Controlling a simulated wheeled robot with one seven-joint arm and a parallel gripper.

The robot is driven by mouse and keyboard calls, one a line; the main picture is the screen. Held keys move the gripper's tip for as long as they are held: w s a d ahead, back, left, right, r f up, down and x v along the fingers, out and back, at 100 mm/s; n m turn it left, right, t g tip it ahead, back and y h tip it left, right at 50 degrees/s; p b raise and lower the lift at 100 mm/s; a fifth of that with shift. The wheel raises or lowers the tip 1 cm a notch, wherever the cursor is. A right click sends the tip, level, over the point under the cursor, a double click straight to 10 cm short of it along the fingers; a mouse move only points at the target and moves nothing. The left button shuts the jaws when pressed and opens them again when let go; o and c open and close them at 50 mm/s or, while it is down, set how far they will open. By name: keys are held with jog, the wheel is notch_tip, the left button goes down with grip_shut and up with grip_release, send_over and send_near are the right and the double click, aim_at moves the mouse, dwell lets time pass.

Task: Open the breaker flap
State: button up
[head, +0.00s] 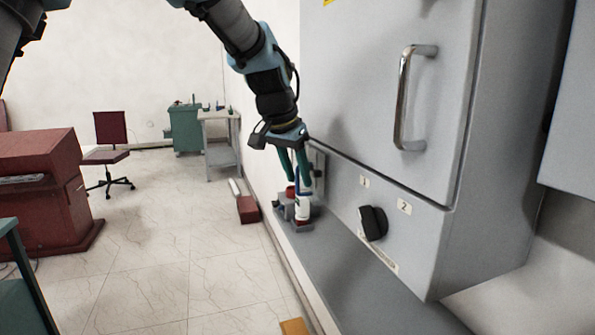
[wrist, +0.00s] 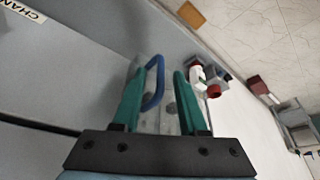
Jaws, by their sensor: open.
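The breaker flap (wrist: 171,118) is a grey plate, seen in the wrist view behind my fingers. A blue loop handle (wrist: 160,68) stands out from it. My gripper (wrist: 160,80) is open, its two green fingers on either side of the handle. The left finger is close to the handle's left side; I cannot tell whether they touch. In the head view my gripper (head: 297,165) points down beside the left end of the grey cabinet (head: 375,95). The flap is mostly hidden there by my fingers.
A white and red fitting (head: 302,208) on a grey base stands just below my gripper. The cabinet has a metal door handle (head: 404,100) and a black rotary knob (head: 373,223). Open tiled floor (head: 150,240) lies to the left.

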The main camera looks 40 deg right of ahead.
jog(key=shift+f, duration=0.1)
grip_shut()
dwell(0.3)
dwell(1.1)
